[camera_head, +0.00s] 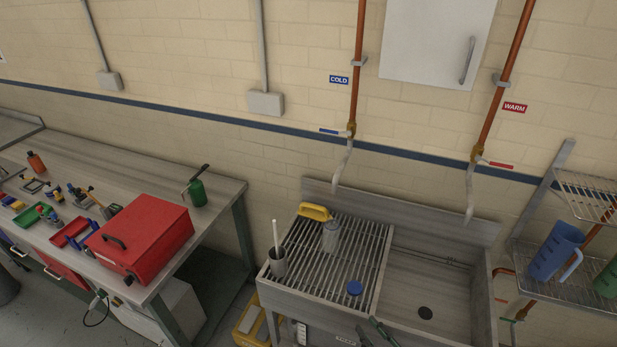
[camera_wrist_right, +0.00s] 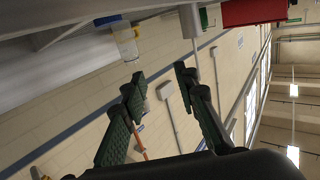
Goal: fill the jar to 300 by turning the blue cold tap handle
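The blue cold tap handle (camera_head: 334,131) sits on the copper pipe under the COLD sign (camera_head: 339,79) in the head view. Its grey spout (camera_head: 343,165) hangs down over the draining grate. A grey, clear-looking jar (camera_head: 331,236) stands upright on the grate, below and left of the spout; its level marks are too small to read. My right gripper (camera_head: 372,334) shows only as dark green fingertips at the bottom edge, in front of the sink and well away from the tap. The right wrist view shows this gripper (camera_wrist_right: 160,79) open, with nothing between its fingers. My left gripper is out of view.
The warm tap's red handle (camera_head: 497,165) is at right, above the sink basin (camera_head: 428,270). A cup with a white stick (camera_head: 278,262), a yellow object (camera_head: 315,212) and a blue lid (camera_head: 355,287) are on the grate. A blue jug (camera_head: 553,252) stands on the right shelf.

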